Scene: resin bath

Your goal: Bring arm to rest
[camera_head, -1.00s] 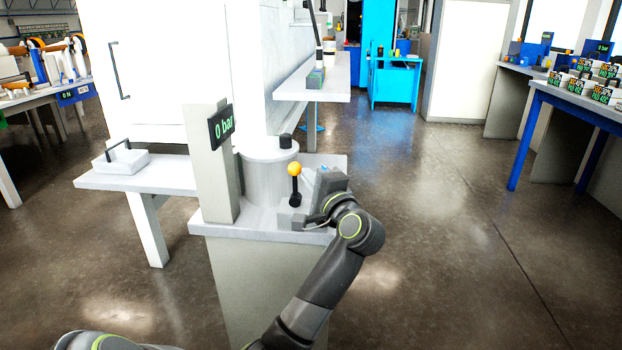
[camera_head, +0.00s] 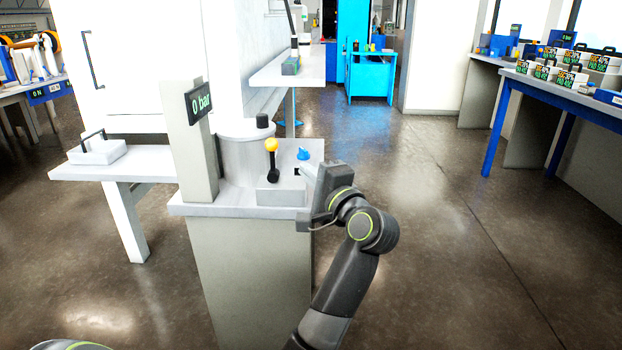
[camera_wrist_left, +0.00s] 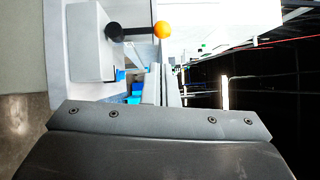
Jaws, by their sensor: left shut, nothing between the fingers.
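My left gripper (camera_head: 307,172) is shut and empty at the right edge of the grey pedestal's top (camera_head: 240,208). It is to the right of the lever (camera_head: 272,160) with the orange-yellow ball knob, apart from it. The lever stands about upright on its grey block. In the left wrist view the shut fingers (camera_wrist_left: 161,84) show below and right of the ball knob (camera_wrist_left: 162,29). A small blue part (camera_head: 303,154) stands behind the fingers. My right gripper is not in view.
A post with a "0 bar" display (camera_head: 199,103) and a grey cylinder (camera_head: 240,150) stand on the pedestal. A side table with a handled block (camera_head: 97,152) is at left. A blue-legged table (camera_head: 570,95) is at right. Open floor (camera_head: 440,240) lies between.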

